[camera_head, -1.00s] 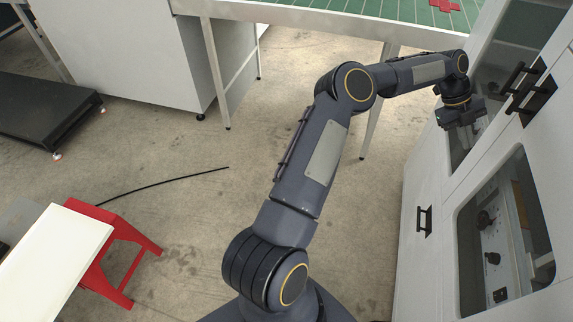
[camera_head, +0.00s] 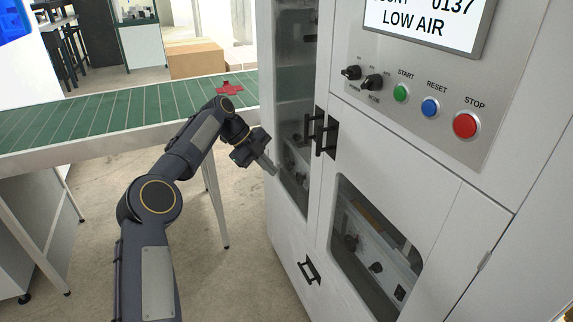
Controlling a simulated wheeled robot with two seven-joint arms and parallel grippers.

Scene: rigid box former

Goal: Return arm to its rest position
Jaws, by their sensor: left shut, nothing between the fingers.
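My left arm comes up from the lower left and bends toward the white machine. Its gripper (camera_head: 268,164) is shut and empty, with its fingers pointing right, close to the machine's left window. I cannot tell whether the fingertips touch the machine. My right gripper is not in view.
The white box-forming machine (camera_head: 440,190) fills the right, with black door handles (camera_head: 326,133), knobs, coloured buttons and a screen reading LOW AIR (camera_head: 420,22). A green conveyor (camera_head: 100,115) with a red flat piece (camera_head: 229,88) lies behind the arm. A cardboard box (camera_head: 195,60) stands farther back.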

